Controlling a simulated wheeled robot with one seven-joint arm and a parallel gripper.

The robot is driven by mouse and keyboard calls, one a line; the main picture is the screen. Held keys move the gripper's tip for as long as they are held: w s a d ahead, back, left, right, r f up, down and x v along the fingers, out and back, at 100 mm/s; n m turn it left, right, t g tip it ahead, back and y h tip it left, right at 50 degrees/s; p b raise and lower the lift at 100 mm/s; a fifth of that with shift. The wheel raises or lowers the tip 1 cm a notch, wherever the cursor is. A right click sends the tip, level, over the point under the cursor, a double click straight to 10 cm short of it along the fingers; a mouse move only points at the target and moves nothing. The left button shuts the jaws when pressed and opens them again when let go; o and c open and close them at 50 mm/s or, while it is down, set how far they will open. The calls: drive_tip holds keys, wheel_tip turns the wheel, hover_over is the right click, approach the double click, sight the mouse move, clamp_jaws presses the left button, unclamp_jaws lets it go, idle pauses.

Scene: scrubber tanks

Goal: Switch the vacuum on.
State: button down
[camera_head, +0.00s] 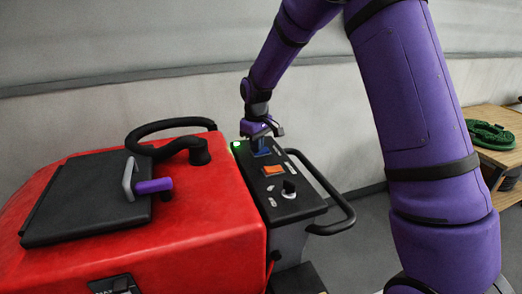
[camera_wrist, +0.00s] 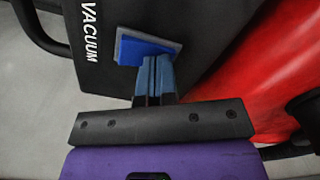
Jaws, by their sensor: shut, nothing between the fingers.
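The vacuum switch (camera_wrist: 145,48) is a blue rocker on the black control panel (camera_wrist: 190,20), beside the white word VACUUM in the wrist view. My gripper (camera_wrist: 157,60) is shut and empty, with its fingertips at the lower edge of the blue rocker, partly covering it. They look to be touching or very close to it; I cannot tell which. In the head view my gripper (camera_head: 260,146) points down over the far end of the panel and mostly hides the blue switch. Which way the rocker is tilted is hard to tell.
An orange switch (camera_head: 274,170) and a black knob (camera_head: 289,190) sit nearer on the panel. A green light (camera_head: 236,144) glows at its far left. A black handle (camera_head: 345,213) rings the right side. The red scrubber body (camera_head: 200,225) carries a black lid and hose.

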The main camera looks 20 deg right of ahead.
drive_tip(key=shift+r, duration=3.5)
drive_tip(key=s+d+r+m+t, duration=0.1)
drive_tip(key=s+d+r+m, duration=0.1)
drive_tip(key=s+r, duration=0.65)
drive_tip(key=s+d+r+m+t, duration=0.1)
drive_tip(key=s+d+r+t, duration=0.15)
drive_tip(key=s+r, duration=0.6)
drive_tip(key=s+d+f+m+t, duration=0.2)
drive_tip(key=s+m, duration=0.1)
drive_tip(key=s, duration=1.7)
drive_tip(key=shift+s+d, duration=0.2)
drive_tip(key=shift+s, duration=0.1)
